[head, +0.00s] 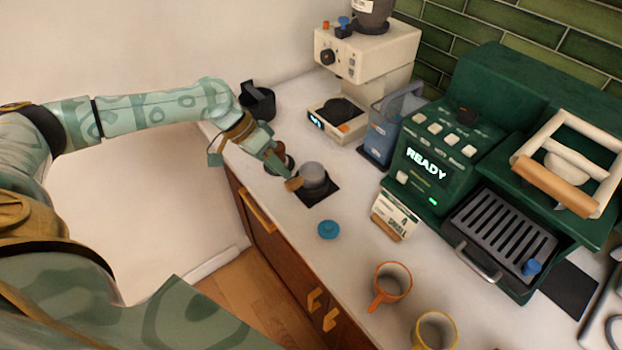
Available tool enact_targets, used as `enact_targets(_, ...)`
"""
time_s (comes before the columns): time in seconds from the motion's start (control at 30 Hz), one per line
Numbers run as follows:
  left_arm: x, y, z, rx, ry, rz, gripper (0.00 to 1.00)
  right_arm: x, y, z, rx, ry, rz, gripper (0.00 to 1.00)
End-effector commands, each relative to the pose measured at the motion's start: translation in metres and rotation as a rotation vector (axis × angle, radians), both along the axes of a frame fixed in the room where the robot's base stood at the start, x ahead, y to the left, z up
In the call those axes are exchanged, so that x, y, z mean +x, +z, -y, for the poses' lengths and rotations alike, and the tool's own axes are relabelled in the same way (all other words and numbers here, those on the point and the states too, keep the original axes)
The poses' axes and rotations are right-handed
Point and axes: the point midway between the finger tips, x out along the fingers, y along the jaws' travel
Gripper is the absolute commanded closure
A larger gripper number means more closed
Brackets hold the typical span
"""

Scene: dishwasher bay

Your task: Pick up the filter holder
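The filter holder (313,175) appears to be the round grey piece on a small black mat, with a short wooden handle (293,184) pointing left and toward me. My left gripper (283,172) reaches in from the left over the counter, with its fingertips at or just above the handle. I cannot tell whether the fingers touch it or how far apart they are. The gripper partly hides a dark round item (284,163) just behind the handle. My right gripper is not in view.
A black jug (258,101) stands close behind my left wrist. A cream grinder (362,62), a blue container (384,130) and a green machine reading READY (428,163) stand to the right. A blue disc (328,230), a sign (394,216), an orange cup (390,284) and a yellow cup (434,332) are nearer.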

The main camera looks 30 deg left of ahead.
Motion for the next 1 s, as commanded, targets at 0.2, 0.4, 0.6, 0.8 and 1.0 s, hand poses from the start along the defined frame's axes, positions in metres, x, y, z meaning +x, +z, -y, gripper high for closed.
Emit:
enact_targets(0.2, 0.004, -0.016, 0.008, -0.001, 0.000, -0.001, 0.65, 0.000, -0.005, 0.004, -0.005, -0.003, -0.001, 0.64)
enact_targets(0.4, 0.010, -0.044, 0.024, 0.000, 0.002, -0.001, 0.65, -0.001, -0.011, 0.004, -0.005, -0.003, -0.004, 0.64)
enact_targets(0.6, 0.011, -0.046, 0.027, 0.000, 0.002, 0.000, 0.65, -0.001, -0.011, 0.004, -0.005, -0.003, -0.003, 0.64)
enact_targets(0.8, 0.010, -0.046, 0.027, 0.000, 0.002, 0.000, 1.00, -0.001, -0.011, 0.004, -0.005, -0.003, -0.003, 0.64)
enact_targets(1.0, 0.011, -0.045, 0.027, -0.001, 0.003, 0.002, 1.00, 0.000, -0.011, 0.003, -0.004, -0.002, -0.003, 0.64)
